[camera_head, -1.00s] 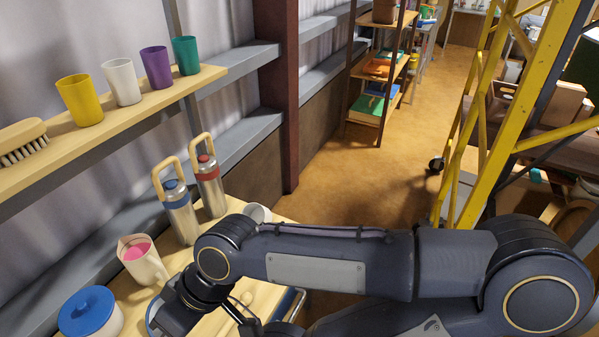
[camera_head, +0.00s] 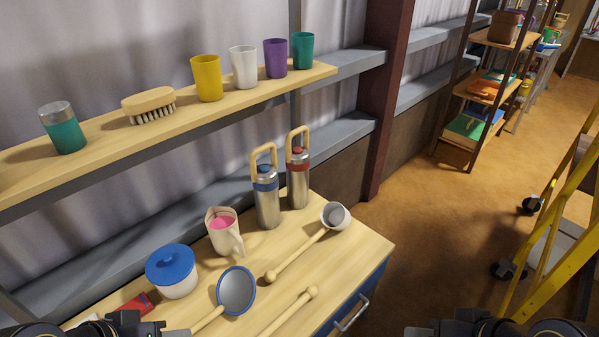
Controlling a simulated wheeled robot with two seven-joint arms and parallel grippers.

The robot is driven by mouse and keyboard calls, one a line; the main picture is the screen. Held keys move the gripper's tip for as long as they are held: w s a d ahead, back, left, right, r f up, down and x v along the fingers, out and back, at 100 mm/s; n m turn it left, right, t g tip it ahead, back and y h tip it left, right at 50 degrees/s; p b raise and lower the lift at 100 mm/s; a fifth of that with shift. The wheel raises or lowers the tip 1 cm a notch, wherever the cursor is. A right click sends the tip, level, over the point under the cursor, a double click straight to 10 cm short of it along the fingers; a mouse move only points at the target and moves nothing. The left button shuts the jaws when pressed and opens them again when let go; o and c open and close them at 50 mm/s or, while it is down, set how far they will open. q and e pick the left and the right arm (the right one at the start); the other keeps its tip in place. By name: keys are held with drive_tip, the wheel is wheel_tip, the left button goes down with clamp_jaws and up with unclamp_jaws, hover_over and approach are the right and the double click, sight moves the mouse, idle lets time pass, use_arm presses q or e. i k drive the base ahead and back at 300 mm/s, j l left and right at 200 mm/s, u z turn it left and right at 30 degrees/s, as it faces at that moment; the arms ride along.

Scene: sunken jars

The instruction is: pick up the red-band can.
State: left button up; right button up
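The red-band can (camera_head: 298,187) stands upright on the wooden bench top (camera_head: 345,258), near its back edge. It is a silver can with a red band, a red cap and a tall wooden loop handle. A similar blue-band can (camera_head: 267,207) stands close on its left. Dark parts of my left gripper (camera_head: 135,328) and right gripper (camera_head: 462,326) show at the bottom edge, cut off by the frame. Both are well apart from the can. Their fingers cannot be made out.
A pink-filled jug (camera_head: 222,225), a blue-lidded pot (camera_head: 172,272), a ladle (camera_head: 337,216) and a blue-rimmed strainer (camera_head: 236,291) are on the bench. The wall shelf (camera_head: 100,140) above holds cups and a brush. A yellow frame (camera_head: 555,235) stands at right. Open floor lies between.

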sight(297, 158)
drive_tip(key=i+l, duration=0.5)
drive_tip(key=l, duration=0.25)
drive_tip(key=i+l, duration=0.25)
drive_tip(key=l+u, duration=0.15)
drive_tip(key=u, duration=0.3)
drive_tip(key=i+l+u, duration=0.1)
drive_tip(key=u, duration=0.3)
drive_tip(key=l+u, duration=0.2)
drive_tip(key=u, duration=1)
